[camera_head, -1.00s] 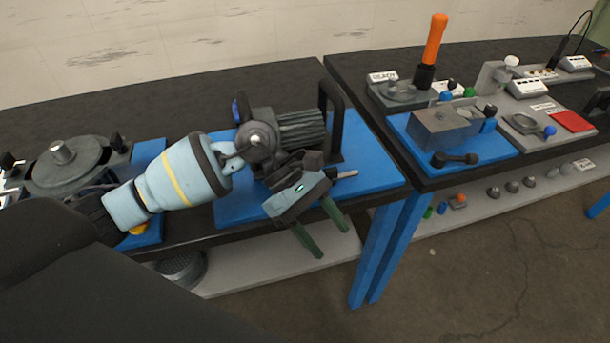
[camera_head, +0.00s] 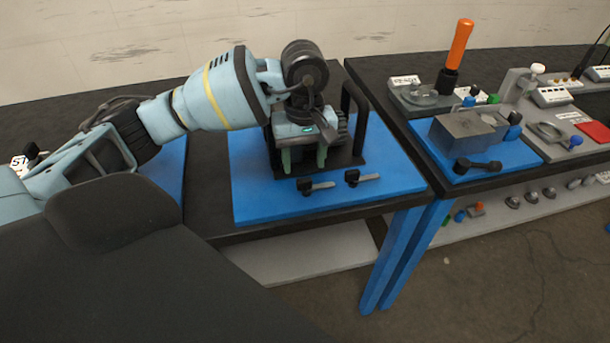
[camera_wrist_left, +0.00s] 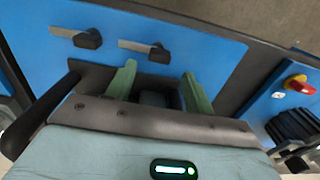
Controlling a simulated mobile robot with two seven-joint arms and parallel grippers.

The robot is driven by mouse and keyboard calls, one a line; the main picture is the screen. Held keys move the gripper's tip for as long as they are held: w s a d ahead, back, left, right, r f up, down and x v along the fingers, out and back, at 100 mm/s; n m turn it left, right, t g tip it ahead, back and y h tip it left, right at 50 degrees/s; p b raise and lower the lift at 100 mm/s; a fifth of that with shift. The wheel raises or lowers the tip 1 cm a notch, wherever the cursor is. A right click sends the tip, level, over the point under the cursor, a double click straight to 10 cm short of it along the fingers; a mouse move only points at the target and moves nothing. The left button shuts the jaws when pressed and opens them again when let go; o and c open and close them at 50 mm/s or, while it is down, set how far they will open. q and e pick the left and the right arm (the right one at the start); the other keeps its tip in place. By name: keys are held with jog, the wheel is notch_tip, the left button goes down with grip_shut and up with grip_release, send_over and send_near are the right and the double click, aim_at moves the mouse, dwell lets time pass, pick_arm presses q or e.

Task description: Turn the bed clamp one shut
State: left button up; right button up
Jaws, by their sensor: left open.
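Two bed clamps show on the blue plate (camera_head: 265,200), each a black knob with a flat grey bar pointing right in the head view. One is the left clamp (camera_head: 306,186), the other the right clamp (camera_head: 353,178). I cannot tell which is number one. Both show in the left wrist view, one knob at left (camera_wrist_left: 88,39) and one nearer the middle (camera_wrist_left: 159,53). My left gripper (camera_head: 304,160) is open, fingers pointing down, just behind the clamps and apart from them. Its fingers (camera_wrist_left: 159,75) also show in the wrist view, with neither clamp between them. My right gripper is out of view.
A dark motor unit with a black handle (camera_head: 361,95) stands on the blue plate, partly hidden by my left gripper. A second table at right holds a grey block (camera_head: 462,130), a black lever (camera_head: 477,166) and an orange-handled tool (camera_head: 460,42). The plate's front strip is clear.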

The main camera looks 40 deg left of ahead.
aim_at(304, 180)
pick_arm(q)
jog(key=shift+f, duration=2.65)
jog(key=c, duration=1)
